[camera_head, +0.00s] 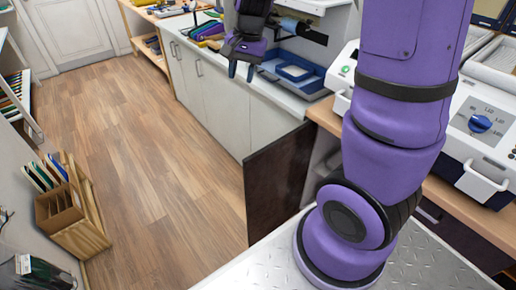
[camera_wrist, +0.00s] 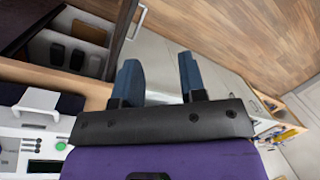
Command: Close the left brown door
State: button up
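The dark brown door (camera_head: 278,183) stands open in the head view, swung out from the cabinet under the wooden counter, over the floor. In the wrist view the door (camera_wrist: 124,28) is a narrow dark panel seen nearly edge-on, with a metal handle (camera_wrist: 138,22) on its side. The open cabinet interior (camera_wrist: 70,48) shows left of it, holding several dark and pale items. My gripper (camera_head: 242,70) is above the white counter, beyond the door and apart from it. In the wrist view my gripper (camera_wrist: 159,75) has its two blue fingers spread with nothing between them.
White cabinets (camera_head: 215,95) line the wall beyond the door. A blue tray (camera_head: 293,72) sits on the counter near my gripper. A machine with a blue dial (camera_head: 480,123) stands right. A wooden rack (camera_head: 75,215) stands at left. The wood floor (camera_head: 140,150) between is clear.

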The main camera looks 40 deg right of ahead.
jog(key=w+d+f+m+g+h, duration=0.1)
jog(key=w+d+f+m, duration=0.15)
jog(key=f, duration=0.65)
jog(key=w+d+f+m+g, duration=0.1)
jog(key=w+d+f+m, duration=0.2)
jog(key=f, duration=0.5)
jog(key=w+d+f+m+g+h, duration=0.15)
jog(key=d+f, duration=0.25)
jog(key=f, duration=0.5)
jog(key=shift+m, duration=0.4)
jog(key=x, duration=1)
jog(key=shift+s+a+f, duration=0.2)
jog(key=shift+f, duration=0.15)
grip_shut()
